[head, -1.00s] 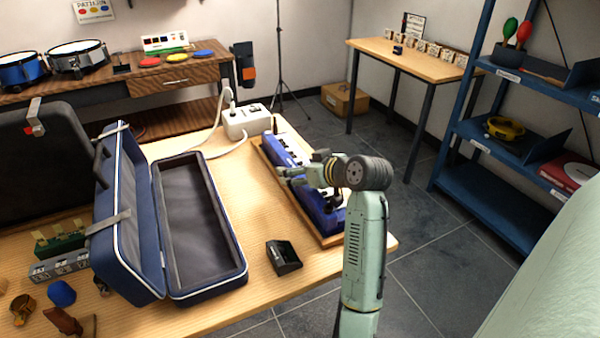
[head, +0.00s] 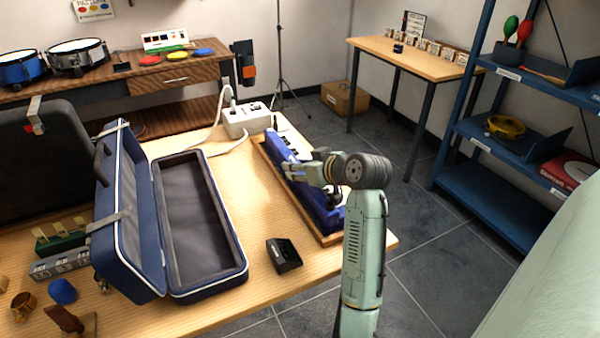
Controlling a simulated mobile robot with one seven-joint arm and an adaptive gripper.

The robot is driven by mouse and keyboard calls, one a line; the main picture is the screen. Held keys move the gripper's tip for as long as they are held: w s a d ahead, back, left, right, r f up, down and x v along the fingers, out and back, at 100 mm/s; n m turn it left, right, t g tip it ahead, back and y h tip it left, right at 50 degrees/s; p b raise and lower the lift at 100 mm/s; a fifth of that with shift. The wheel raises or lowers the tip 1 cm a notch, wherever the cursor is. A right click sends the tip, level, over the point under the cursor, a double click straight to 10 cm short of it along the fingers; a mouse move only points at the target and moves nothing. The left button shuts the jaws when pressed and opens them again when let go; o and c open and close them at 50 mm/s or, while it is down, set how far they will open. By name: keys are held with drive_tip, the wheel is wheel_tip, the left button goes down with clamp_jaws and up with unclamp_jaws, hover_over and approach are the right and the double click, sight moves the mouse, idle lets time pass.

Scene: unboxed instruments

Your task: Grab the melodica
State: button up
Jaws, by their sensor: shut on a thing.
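The melodica (head: 281,151) is a long blue instrument with a keyboard. It lies on a wooden board (head: 262,160) along the right edge of the near table. My gripper (head: 290,170) reaches over its middle from the right and is shut on it. The wrist hides part of the melodica, and the exact finger contact is small and partly hidden. I cannot tell whether the melodica is raised off the board.
An open, empty blue case (head: 240,270) lies left of the melodica. A small black box (head: 283,256) sits between them near the front edge. A white power strip (head: 245,120) with a cable is behind. A blue shelf (head: 480,195) stands at right.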

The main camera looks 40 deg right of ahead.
drive_tip(key=shift+s+d, duration=0.1)
drive_tip(key=shift+d, duration=0.15)
clamp_jaws()
